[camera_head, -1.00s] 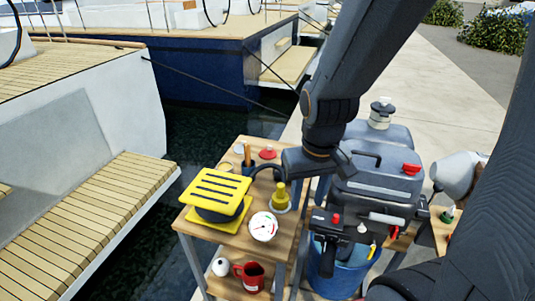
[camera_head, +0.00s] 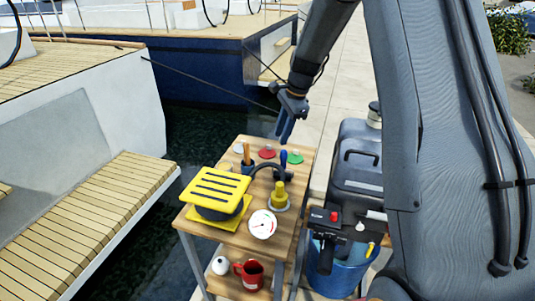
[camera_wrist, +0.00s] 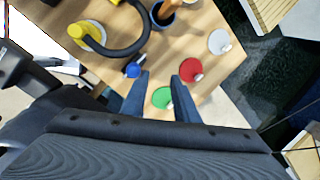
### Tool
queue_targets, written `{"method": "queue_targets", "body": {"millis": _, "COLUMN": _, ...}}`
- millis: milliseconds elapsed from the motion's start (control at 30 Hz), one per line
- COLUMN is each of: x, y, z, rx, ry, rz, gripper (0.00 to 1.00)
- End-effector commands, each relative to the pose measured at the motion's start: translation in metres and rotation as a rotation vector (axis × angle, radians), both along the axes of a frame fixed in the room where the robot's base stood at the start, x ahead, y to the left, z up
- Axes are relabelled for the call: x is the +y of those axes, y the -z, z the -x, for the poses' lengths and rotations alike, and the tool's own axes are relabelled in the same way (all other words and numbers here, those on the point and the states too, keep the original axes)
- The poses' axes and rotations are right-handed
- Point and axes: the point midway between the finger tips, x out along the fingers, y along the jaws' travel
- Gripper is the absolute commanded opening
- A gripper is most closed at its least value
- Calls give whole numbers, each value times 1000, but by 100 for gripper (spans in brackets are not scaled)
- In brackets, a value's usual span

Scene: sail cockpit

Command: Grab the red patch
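The red patch (camera_head: 267,153) is a small round disc lying near the back edge of the wooden cart top. In the wrist view the red patch (camera_wrist: 190,69) lies just beside the tip of the right finger, with a small pale tab on it. My gripper (camera_head: 285,138) hangs above the back of the cart with its fingers pointing down. In the wrist view my gripper (camera_wrist: 159,77) is open, with nothing held between its fingers. A green patch (camera_wrist: 162,97) shows in the gap between the fingers, below them.
A white patch (camera_head: 239,148) lies left of the red one. A cup with a wooden handle (camera_head: 247,164), a black hose (camera_head: 268,166), a yellow fitting (camera_head: 280,196), a gauge (camera_head: 263,224) and a yellow block (camera_head: 216,188) crowd the cart. Water lies behind; a grey tank (camera_head: 357,165) stands right.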

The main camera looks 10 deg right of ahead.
Motion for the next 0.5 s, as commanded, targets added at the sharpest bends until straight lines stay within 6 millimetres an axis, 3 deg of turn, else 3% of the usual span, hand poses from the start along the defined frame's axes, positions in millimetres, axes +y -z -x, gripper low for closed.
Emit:
{"method": "queue_targets", "body": {"millis": 33, "x": -4, "y": 9, "z": -19, "rx": 12, "ry": 81, "rz": -28, "gripper": 27}}
{"method": "queue_targets", "body": {"millis": 200, "x": -12, "y": 36, "z": -77, "rx": 64, "ry": 361, "rz": -135, "gripper": 27}}
{"method": "queue_targets", "body": {"millis": 333, "x": -16, "y": 50, "z": -106, "rx": 98, "ry": 516, "rz": -198, "gripper": 27}}
{"method": "queue_targets", "body": {"millis": 500, "x": -20, "y": 58, "z": -122, "rx": 120, "ry": 610, "rz": -238, "gripper": 27}}
